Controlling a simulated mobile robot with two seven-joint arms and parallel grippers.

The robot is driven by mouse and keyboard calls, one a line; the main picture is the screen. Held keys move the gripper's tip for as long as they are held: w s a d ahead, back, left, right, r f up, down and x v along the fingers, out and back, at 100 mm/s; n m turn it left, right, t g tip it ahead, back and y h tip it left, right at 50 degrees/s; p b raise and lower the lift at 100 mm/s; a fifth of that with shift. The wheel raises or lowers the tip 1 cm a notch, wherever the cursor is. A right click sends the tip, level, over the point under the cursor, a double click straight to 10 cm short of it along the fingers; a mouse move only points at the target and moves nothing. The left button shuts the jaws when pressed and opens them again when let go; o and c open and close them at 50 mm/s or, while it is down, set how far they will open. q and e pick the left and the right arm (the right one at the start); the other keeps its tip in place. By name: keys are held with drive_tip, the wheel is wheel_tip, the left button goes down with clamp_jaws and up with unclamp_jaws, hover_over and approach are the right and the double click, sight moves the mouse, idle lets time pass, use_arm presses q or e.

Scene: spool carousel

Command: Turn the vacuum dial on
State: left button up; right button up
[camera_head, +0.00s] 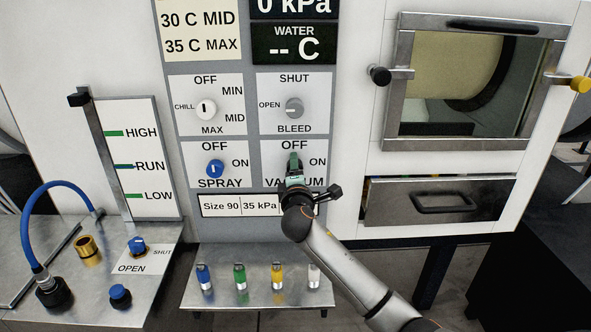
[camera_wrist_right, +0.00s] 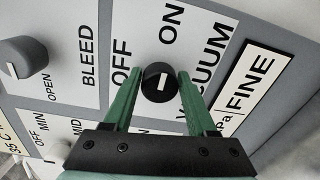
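The vacuum dial (camera_wrist_right: 158,82) is a round black knob with a short white line, in the right wrist view. OFF and ON are printed beside it; I cannot tell exactly which the line points to. My right gripper (camera_wrist_right: 159,76) has its two green fingers on either side of the dial, very close to it. I cannot tell whether they touch it. In the head view my right gripper (camera_head: 294,162) is in front of the vacuum panel (camera_head: 318,178) and hides the dial. My left gripper is not in view.
The blue spray dial (camera_head: 215,169) is left of the vacuum panel, and the grey bleed dial (camera_head: 294,108) is above it. Below is a metal shelf (camera_head: 255,300) with several coloured pegs. A drawer (camera_head: 480,190) and a windowed door (camera_head: 405,90) are at right.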

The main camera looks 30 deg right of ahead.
drive_tip(key=o, duration=0.3)
drive_tip(key=shift+o, duration=0.2)
drive_tip(key=shift+a, duration=0.1)
drive_tip(key=v, duration=1.2)
drive_tip(key=shift+s+b, duration=0.25)
drive_tip(key=shift+b, duration=0.2)
